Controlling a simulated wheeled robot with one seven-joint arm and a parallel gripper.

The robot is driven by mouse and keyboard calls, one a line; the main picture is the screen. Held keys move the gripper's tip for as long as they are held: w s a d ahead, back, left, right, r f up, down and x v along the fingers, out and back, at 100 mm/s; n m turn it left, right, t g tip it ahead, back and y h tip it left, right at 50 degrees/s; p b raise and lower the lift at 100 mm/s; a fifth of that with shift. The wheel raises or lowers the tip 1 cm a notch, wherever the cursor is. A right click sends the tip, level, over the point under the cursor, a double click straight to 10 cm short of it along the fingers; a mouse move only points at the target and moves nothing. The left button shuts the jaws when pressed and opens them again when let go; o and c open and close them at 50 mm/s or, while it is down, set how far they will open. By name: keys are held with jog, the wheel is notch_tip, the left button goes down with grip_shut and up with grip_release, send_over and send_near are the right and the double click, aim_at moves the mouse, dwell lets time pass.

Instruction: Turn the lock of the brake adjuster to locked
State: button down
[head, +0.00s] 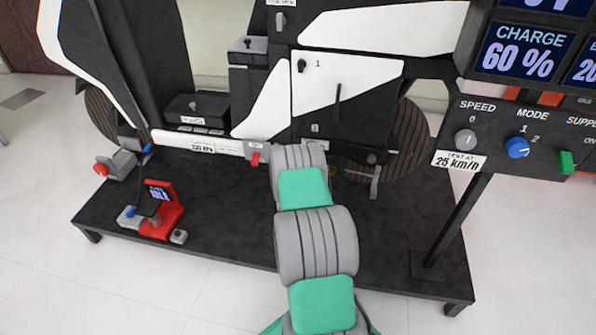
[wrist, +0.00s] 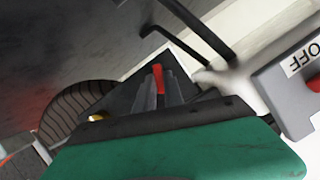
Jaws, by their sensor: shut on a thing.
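My gripper (wrist: 158,92) shows in the wrist view with its grey fingers close together. They are shut on a small red piece (wrist: 158,78), which sticks up between the fingertips. It appears to be the lock of the brake adjuster, but most of it is hidden by the fingers. A dark angular part lies just behind it. In the head view my own arm covers the gripper and the red piece. The lock's marks and its exact setting cannot be read.
A grey box marked OFF (wrist: 290,75) stands close at the right in the wrist view. Dark bars (wrist: 185,25) cross above the fingers. A brass-coloured knob (wrist: 97,117) and a wheel (wrist: 75,105) are at the left. The head view shows a control panel (head: 520,135) at the right.

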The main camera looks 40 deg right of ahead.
jog(key=shift+w+a+n+g+h+b, duration=0.15)
jog(key=shift+n+g+h+b, duration=0.35)
jog(key=shift+n+g+b, duration=0.8)
jog(key=shift+n, duration=0.3)
jog(key=c, duration=1.4)
grip_release()
jog(key=shift+c, duration=0.2)
jog(key=p+v, duration=0.3)
jog(key=v, duration=0.4)
jog(key=shift+s+a+p, duration=0.2)
jog(key=shift+s+p, duration=0.15)
